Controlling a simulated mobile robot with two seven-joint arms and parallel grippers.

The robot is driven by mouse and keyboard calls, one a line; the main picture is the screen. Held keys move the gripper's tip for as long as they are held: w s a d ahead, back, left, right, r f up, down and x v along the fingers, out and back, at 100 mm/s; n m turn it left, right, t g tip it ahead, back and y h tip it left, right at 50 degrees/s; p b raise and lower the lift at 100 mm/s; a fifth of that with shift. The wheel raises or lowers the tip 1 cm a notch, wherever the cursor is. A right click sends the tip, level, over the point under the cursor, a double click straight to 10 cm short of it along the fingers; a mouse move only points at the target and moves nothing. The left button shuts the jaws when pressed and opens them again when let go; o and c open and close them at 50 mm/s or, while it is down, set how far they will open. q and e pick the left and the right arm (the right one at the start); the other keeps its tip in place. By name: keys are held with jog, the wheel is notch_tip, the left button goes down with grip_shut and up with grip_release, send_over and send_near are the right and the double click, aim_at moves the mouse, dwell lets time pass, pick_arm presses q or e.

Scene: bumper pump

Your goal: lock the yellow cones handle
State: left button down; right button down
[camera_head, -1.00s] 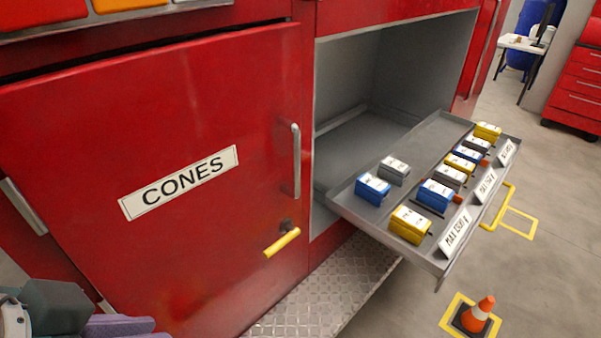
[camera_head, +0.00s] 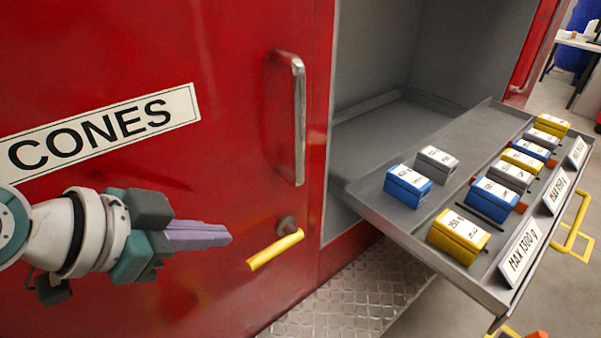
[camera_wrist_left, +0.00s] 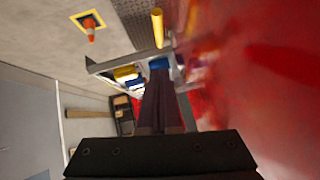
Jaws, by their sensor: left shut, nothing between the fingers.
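The red door with the CONES label (camera_head: 100,132) fills the left of the head view and looks closed. Its yellow handle (camera_head: 275,250) sits low near the door's right edge on a dark round pivot and slants down to the left. It also shows in the left wrist view (camera_wrist_left: 158,28), near the top. My left gripper (camera_head: 229,238) is shut and empty, its purple fingers pointing right, a short gap left of the yellow handle. In the left wrist view the dark fingers (camera_wrist_left: 163,100) point up toward the handle. My right gripper is not in view.
A silver vertical bar handle (camera_head: 299,120) is on the door above the yellow one. To the right, a grey pulled-out tray (camera_head: 375,200) holds several blue, yellow and grey boxes and juts out. A diamond-plate step (camera_head: 340,300) lies below.

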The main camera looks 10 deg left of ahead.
pick_arm(q)
jog(key=b, duration=0.2)
send_near(273, 248)
jog(key=w+d, duration=0.2)
jog(key=w, duration=0.1)
jog(key=f+b, duration=0.1)
jog(key=f, duration=0.2)
jog(key=shift+w+d+b, duration=0.1)
jog(key=shift+w+b, duration=0.25)
jog(key=shift+w+f, duration=0.1)
jog(key=shift+f, duration=0.4)
